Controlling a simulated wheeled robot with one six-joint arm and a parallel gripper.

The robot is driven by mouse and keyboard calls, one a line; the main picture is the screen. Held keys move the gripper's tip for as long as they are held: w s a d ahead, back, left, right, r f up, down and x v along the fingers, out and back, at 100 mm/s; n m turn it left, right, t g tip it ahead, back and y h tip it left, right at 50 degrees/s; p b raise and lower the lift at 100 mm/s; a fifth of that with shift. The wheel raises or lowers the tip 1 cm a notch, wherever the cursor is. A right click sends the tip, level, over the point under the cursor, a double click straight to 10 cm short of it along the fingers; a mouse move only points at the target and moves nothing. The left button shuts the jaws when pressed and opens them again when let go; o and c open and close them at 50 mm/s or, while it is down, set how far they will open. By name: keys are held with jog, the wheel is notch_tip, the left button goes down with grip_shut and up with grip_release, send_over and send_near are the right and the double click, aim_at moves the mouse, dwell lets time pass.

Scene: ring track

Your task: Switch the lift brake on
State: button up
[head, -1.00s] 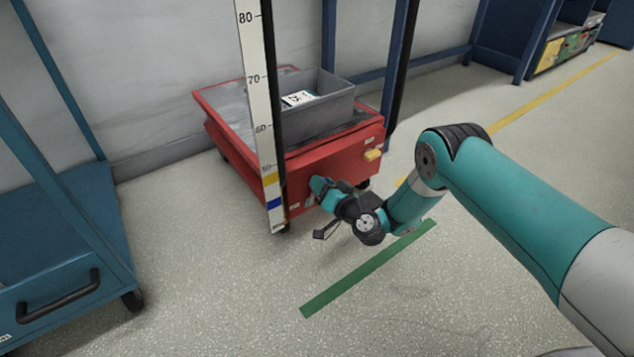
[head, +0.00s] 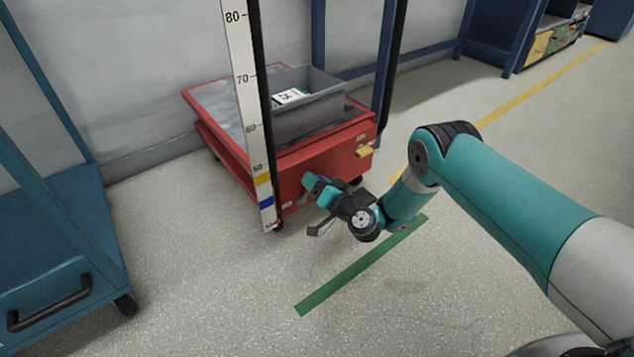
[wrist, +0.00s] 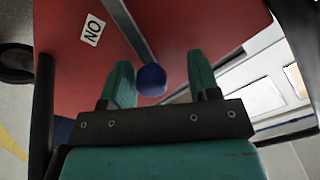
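The red lift cart (head: 325,160) stands against the wall, with a black-edged white scale mast (head: 245,100) at its front. In the wrist view a blue round knob (wrist: 151,80) sits at the end of a grey lever bar (wrist: 128,30) on the red panel. A white label (wrist: 92,30) beside it reads upside down as ON. My gripper (wrist: 161,82) is open, with one teal finger on each side of the knob. The knob lies closer to the left finger; I cannot tell whether they touch. In the head view my gripper (head: 310,182) is at the cart's front and hides the lever.
A grey bin (head: 310,118) sits on the cart's top. A yellow knob (head: 365,152) sticks out at the front right. A blue trolley (head: 65,260) stands at the left. The floor around the green strip (head: 360,268) is clear.

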jog(key=p+v, duration=1.7)
jog(key=p, duration=0.6)
jog(key=shift+s, duration=0.2)
jog(key=shift+d, duration=0.15)
